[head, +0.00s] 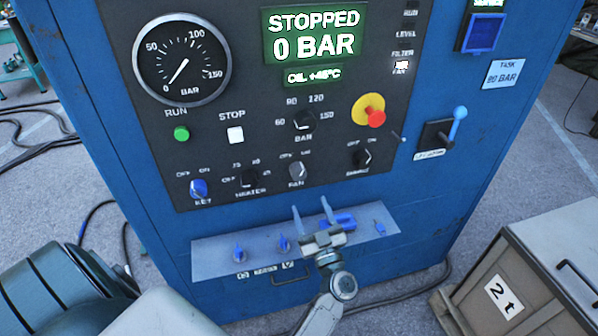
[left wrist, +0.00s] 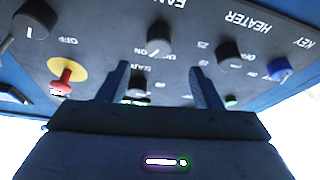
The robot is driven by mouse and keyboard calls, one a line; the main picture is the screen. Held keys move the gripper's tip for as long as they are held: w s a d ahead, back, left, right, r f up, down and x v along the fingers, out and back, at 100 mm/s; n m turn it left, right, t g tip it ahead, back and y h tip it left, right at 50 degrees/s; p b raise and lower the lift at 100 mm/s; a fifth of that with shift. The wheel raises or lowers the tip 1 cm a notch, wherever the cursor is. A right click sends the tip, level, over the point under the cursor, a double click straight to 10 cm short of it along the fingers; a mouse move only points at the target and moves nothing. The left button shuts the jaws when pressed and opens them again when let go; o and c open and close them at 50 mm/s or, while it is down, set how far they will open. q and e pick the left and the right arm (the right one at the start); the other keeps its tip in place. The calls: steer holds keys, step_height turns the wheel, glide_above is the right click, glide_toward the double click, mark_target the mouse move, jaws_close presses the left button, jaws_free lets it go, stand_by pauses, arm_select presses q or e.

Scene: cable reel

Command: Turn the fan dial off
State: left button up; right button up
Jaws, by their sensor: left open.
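The fan dial (head: 298,170) is a dark round knob low on the blue cabinet's black control panel, above its FAN label. In the left wrist view, where the panel shows upside down, the fan dial (left wrist: 158,36) is ahead, between and beyond the two open fingers (left wrist: 161,80). My right gripper is not in view.
The heater dial (head: 249,177) and blue key switch (head: 199,188) are left of the fan dial. Another dial (head: 361,157) is right of it. A red emergency button (head: 375,117) is above right. The display (head: 314,36) reads STOPPED, 0 BAR. A ledge with blue fittings (head: 215,256) is below.

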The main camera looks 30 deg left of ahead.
mark_target(300, 178)
arm_select(q)
steer(key=x, duration=0.8)
steer(key=shift+w+a+r+p, duration=0.2)
steer(key=shift+p, duration=0.15)
steer(key=shift+w+a+r, duration=0.2)
steer(key=shift+w+a, duration=0.05)
steer(key=shift+a, duration=0.15)
steer(key=c, duration=0.9)
steer(key=shift+c, duration=0.5)
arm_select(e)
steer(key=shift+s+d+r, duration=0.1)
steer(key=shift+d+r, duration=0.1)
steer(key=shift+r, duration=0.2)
